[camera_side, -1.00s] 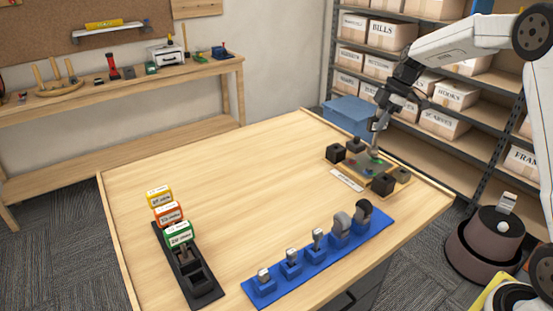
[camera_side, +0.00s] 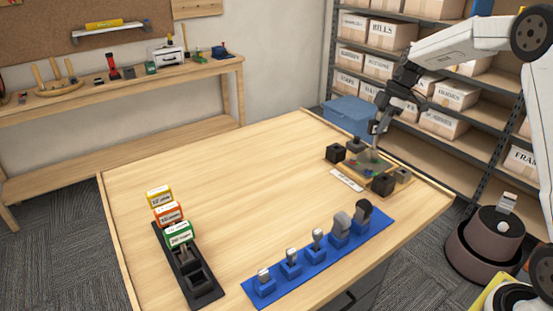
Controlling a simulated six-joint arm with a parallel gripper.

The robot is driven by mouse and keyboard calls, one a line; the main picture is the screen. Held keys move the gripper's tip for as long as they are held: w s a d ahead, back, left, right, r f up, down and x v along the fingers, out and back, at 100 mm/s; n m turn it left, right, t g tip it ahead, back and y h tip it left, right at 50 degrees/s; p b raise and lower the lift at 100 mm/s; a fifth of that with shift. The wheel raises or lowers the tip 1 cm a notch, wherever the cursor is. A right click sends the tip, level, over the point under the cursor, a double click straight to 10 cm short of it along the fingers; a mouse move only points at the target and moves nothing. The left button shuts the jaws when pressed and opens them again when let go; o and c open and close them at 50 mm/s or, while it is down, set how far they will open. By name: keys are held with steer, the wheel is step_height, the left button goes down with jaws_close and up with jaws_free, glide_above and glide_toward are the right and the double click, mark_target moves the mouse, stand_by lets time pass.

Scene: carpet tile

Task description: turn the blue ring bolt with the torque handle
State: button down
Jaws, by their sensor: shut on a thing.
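My gripper (camera_side: 377,128) is at the end of the arm, above the wooden fixture board (camera_side: 406,184) at the right of the table. It is shut on a thin grey upright tool, which I take to be the torque handle (camera_side: 374,143). The tool's lower end reaches down to the middle of the board, among small greenish and dark parts (camera_side: 371,164). The blue ring bolt cannot be made out there; it is too small or hidden. I cannot tell whether the tool is seated on a bolt.
Dark blocks (camera_side: 383,184) stand around the board, with a white label strip (camera_side: 347,180) in front. A blue rack (camera_side: 255,291) of grey tools and a black rack (camera_side: 205,297) with yellow, orange and green labelled pieces stand nearer. The table's middle is clear.

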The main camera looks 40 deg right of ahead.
mark_target(374, 149)
steer(key=shift+f, duration=2.55)
steer(key=m+t, duration=0.1)
steer(key=m, duration=0.2)
steer(key=m+t+h, duration=0.1)
steer(key=m, duration=0.2)
steer(key=shift+h, duration=0.3)
steer(key=m+h, duration=0.1)
steer(key=m, duration=0.2)
steer(key=m+t+h, duration=0.1)
steer(key=m, duration=0.1)
steer(key=shift+m, duration=0.4)
steer(key=shift+n, duration=0.5)
steer(key=shift+y, duration=0.3)
steer(key=shift+r, duration=2.3)
